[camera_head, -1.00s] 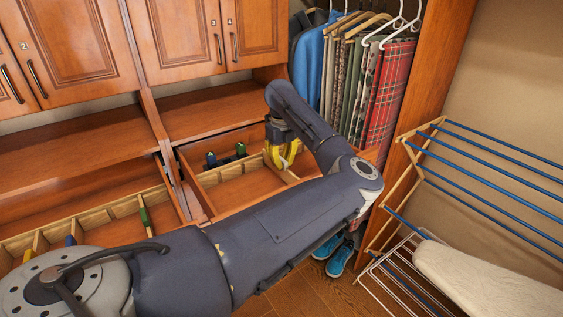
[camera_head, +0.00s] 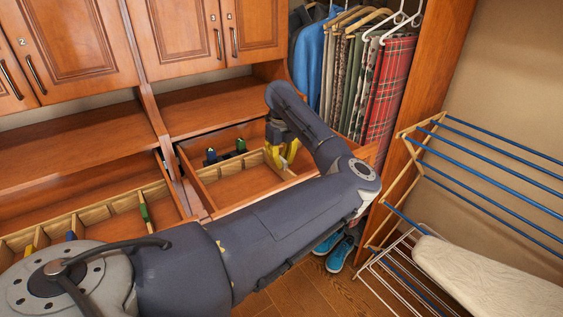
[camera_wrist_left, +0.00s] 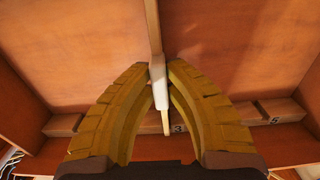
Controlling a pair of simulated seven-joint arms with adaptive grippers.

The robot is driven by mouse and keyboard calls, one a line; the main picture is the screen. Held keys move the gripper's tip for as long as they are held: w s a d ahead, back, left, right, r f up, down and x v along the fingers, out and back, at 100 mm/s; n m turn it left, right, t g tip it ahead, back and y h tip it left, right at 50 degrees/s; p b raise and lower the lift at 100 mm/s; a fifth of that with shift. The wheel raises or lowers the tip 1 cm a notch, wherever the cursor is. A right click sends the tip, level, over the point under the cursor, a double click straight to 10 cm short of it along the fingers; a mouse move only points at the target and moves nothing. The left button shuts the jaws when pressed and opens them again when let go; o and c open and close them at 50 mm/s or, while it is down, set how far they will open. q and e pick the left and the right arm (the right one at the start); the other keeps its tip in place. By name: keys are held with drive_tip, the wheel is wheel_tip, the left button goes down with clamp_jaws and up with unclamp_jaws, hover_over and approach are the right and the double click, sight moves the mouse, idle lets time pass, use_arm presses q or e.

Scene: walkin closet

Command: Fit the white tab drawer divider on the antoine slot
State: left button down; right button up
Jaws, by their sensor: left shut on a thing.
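My left gripper (camera_head: 283,152) has yellow fingers and reaches down into the right-hand open drawer (camera_head: 236,189). In the left wrist view the same gripper (camera_wrist_left: 158,80) is shut on the white tab of the white tab drawer divider (camera_wrist_left: 158,90). The divider's thin wooden strip runs up the picture from between the fingertips. It stands over a slotted wooden rail (camera_wrist_left: 270,110) marked with small numbers, 3 and 5 among them. I cannot tell whether the divider sits in a slot. No label reading antoine can be made out. My right gripper is not in view.
Dividers with a green tab (camera_head: 240,146) and a dark blue tab (camera_head: 211,156) stand in the same drawer. The left drawer holds dividers with green (camera_head: 145,212), blue (camera_head: 70,236) and yellow tabs. Cabinets stand above; hanging clothes (camera_head: 350,80) and a drying rack (camera_head: 500,180) are to the right.

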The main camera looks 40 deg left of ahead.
use_arm(q)
drive_tip(key=c, duration=1.4)
unclamp_jaws()
wheel_tip(320, 180, up, 12)
